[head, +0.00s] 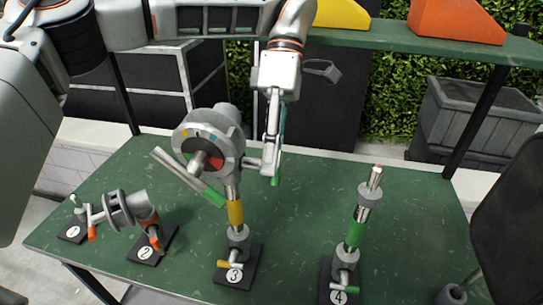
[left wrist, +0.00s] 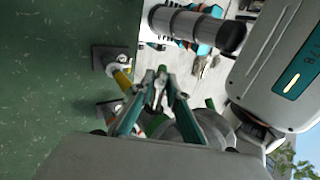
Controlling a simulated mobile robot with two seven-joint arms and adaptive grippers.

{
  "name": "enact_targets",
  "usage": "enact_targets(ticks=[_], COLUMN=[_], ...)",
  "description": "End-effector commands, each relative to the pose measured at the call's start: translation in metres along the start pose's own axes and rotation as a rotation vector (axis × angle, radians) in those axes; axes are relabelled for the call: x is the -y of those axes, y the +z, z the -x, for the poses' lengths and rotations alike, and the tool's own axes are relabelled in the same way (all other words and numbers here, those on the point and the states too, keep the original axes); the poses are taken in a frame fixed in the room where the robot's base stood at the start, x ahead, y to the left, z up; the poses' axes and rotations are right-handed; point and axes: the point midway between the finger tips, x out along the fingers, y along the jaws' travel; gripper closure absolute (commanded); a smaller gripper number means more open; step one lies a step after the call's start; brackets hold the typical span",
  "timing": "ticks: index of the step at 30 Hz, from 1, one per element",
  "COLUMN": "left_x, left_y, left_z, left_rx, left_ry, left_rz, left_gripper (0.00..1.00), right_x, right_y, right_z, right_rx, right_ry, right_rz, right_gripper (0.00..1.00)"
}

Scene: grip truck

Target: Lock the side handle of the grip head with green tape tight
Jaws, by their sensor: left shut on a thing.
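The large grip head (head: 210,135) on stand 3 has a round disc face with coloured sectors. A long handle (head: 190,178) with a green end crosses its front. A short side handle (head: 276,181) with a green end is at its right side. My left gripper (head: 271,160) comes from above and is shut on this side handle, partly hiding it. In the left wrist view, the fingers (left wrist: 160,95) close around a grey and green part. The post under this head has yellow tape (head: 235,212). Green tape (head: 356,233) is on stand 4's post. My right gripper is not in view.
Stand 2 (head: 152,246) with an orange-ended clamp head and small stand 1 (head: 75,230) are at the left of the green table (head: 300,215). Stand 4's base (head: 340,290) is at the front right. A shelf (head: 400,40) with yellow and orange wedges is behind. The table between stands 3 and 4 is clear.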

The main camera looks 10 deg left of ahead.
Motion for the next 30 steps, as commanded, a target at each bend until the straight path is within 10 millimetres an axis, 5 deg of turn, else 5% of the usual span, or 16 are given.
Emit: enact_targets(ticks=[16,17,19,30], left_x=[-0.0005,-0.0005,-0.0004,-0.0001], left_y=[-0.0001,-0.0001,-0.0001,0.0], left_z=[-0.0006,-0.0006,-0.0006,0.0022], left_rx=[-0.001,-0.001,-0.001,-0.001], left_ry=[-0.001,0.0,0.0,0.0], left_rz=[0.0,0.0,0.0,0.0], left_gripper=[1.0,0.81,0.67,0.67], right_x=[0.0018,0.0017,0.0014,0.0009], right_y=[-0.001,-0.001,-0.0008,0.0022], right_z=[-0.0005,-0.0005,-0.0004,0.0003], right_rx=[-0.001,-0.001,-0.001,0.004], right_ry=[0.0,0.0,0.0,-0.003], right_rz=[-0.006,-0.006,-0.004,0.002], right_gripper=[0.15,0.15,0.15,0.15])
